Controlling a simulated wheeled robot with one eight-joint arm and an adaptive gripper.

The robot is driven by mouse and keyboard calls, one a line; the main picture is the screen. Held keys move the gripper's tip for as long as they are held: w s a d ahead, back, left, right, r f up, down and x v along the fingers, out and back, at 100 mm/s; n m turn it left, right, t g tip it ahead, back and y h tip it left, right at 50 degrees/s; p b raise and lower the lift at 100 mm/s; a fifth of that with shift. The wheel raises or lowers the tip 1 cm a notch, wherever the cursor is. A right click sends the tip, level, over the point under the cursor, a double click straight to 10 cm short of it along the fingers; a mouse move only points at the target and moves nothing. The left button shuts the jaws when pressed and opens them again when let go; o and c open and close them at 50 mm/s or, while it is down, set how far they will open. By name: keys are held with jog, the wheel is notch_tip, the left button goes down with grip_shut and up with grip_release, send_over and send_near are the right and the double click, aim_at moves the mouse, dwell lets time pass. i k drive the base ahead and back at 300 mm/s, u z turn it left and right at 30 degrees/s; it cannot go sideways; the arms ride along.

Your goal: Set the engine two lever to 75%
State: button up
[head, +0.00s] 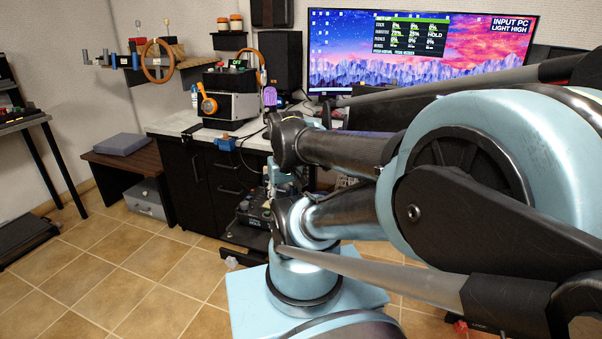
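I cannot pick out the engine two lever with certainty. A dark control unit (254,213) with small upright parts sits low in front of the desk, partly hidden by my arm. The monitor (335,62) shows a small readout panel (411,32) with rows of percentages and the word HOLD; the row text is small, and one row seems to read 75% and 25%. My arm fills the right and centre of the head view. My gripper cannot be made out, so its state and its distance from any lever do not show.
A grey box with an orange ring (208,104) and a purple handle (269,96) stand on the white desk (166,126). A wall shelf holds an orange wheel (157,60). A low brown bench (120,160) and a dark rig (22,116) are left. Tiled floor (130,250) is clear at front left.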

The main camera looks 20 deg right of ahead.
aim_at(283, 190)
jog(key=u, duration=0.2)
jog(key=k, duration=1.4)
jog(key=z, duration=0.25)
jog(key=i, duration=1)
